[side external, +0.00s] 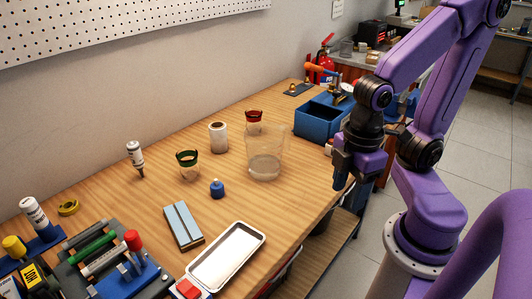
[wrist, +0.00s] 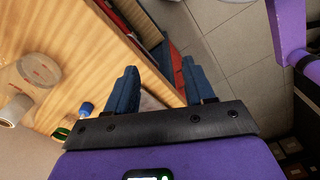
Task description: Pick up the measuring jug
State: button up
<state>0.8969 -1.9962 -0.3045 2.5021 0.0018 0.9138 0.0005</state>
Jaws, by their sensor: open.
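In the wrist view the jug (wrist: 40,70) shows at the upper left. My gripper (side external: 342,172) hangs to the right of the jug, apart from it, around the bench's right edge. In the wrist view my gripper (wrist: 158,88) has its two blue fingers spread, with nothing between them and the bench edge and floor beyond.
A blue bin (side external: 322,122) stands behind my gripper. A white tray (side external: 226,257) lies at the front edge.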

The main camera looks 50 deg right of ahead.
jog(key=w+r, duration=0.3)
jog(key=w, duration=0.7)
notch_tip(320, 180, up, 4)
jog(key=n, duration=0.3)
send_over(288, 130)
notch_tip(288, 130, down, 12)
jog(key=shift+r, duration=0.1)
jog(key=shift+w+d+f, duration=0.1)
jog(key=shift+f, duration=1.25)
jog(key=shift+d+f, duration=0.1)
jog(key=shift+f, duration=1.25)
grip_shut()
